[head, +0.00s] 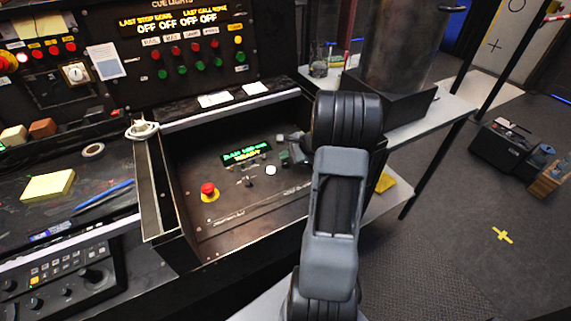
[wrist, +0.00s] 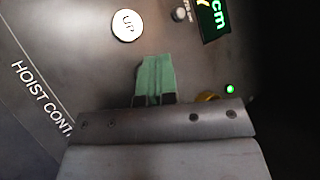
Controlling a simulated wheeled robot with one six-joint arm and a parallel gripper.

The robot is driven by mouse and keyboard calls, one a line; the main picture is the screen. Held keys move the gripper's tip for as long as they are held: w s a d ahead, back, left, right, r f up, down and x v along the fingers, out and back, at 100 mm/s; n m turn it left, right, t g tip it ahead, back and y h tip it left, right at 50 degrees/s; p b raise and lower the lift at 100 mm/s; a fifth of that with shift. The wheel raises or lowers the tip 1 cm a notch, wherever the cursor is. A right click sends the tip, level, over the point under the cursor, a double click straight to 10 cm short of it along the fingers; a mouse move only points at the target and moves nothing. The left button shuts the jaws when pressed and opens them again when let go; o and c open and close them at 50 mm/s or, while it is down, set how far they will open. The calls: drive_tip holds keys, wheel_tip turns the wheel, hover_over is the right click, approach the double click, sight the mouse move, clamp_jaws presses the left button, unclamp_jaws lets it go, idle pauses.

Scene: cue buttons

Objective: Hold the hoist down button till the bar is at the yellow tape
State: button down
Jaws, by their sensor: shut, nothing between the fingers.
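The hoist control panel (head: 225,215) lies in a recessed dark tray in the head view. Its lit display (head: 246,153) is too small to read fully; the lower line seems to say READY. In the wrist view the white UP button (wrist: 127,25) is clear of my gripper. My gripper (wrist: 155,68) is shut and empty, its green fingertips over the panel below and right of UP. In the head view my gripper (head: 284,157) is at the panel's right side. I cannot tell whether it touches anything. No down button label shows. I cannot identify the bar.
A red mushroom button (head: 208,189) is at the panel's left. A green light (wrist: 230,89) glows beside my gripper. A cue light board (head: 185,50) stands behind. A large dark cylinder (head: 395,45) stands right. A yellow tape cross (head: 502,235) marks the open floor.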

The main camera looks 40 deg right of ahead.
drive_tip(key=shift+f, duration=0.1)
idle(0.6)
drive_tip(key=shift+f+b, duration=0.35)
drive_tip(key=shift+b, duration=0.1)
